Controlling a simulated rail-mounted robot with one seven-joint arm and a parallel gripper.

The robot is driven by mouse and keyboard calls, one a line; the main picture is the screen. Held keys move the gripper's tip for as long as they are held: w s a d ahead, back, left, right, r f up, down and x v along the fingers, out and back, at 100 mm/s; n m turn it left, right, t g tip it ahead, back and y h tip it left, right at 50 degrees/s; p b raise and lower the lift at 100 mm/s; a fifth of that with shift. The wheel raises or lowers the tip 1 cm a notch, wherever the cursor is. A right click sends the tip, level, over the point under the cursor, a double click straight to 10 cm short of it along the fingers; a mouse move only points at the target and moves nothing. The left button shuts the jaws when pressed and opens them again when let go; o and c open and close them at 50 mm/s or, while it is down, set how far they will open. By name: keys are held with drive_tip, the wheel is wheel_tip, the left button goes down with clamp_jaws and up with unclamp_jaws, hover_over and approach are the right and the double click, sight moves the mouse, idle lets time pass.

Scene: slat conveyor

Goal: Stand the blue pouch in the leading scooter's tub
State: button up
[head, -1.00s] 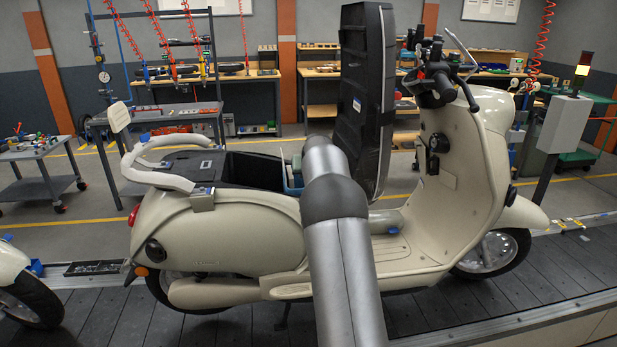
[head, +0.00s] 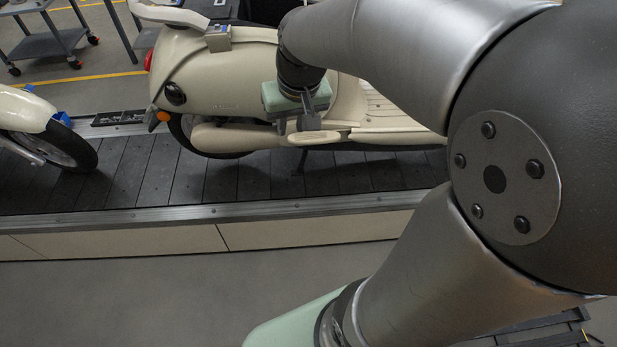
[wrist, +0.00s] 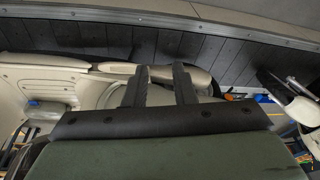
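The cream scooter (head: 240,92) stands on the conveyor, ahead of a second scooter at the left edge. Its open dark tub (head: 262,10) shows only partly at the top of the head view. My gripper (head: 296,126) hangs low in front of the scooter's near side, fingers downward. In the wrist view its two fingers (wrist: 160,84) are apart with nothing between them, and the scooter's side lies beyond. I cannot make out the blue pouch for certain; the tub's inside is mostly out of view or behind my arm.
The second scooter (head: 35,125) shows its front wheel at left. The slat conveyor (head: 140,180) has a metal edge rail (head: 150,218). Grey floor in front is open. The footboard (head: 385,112) is right of my gripper. A small grey-and-blue item (wrist: 45,104) is unclear.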

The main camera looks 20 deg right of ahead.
drive_tip(key=s+a+f+g, duration=0.1)
drive_tip(key=s+f, duration=0.1)
drive_tip(key=s, duration=0.5)
drive_tip(key=s+a+f+n+g, duration=0.1)
drive_tip(key=s+a+f, duration=0.1)
drive_tip(key=s, duration=0.5)
drive_tip(key=shift+s+f, duration=0.25)
drive_tip(key=shift+f, duration=0.35)
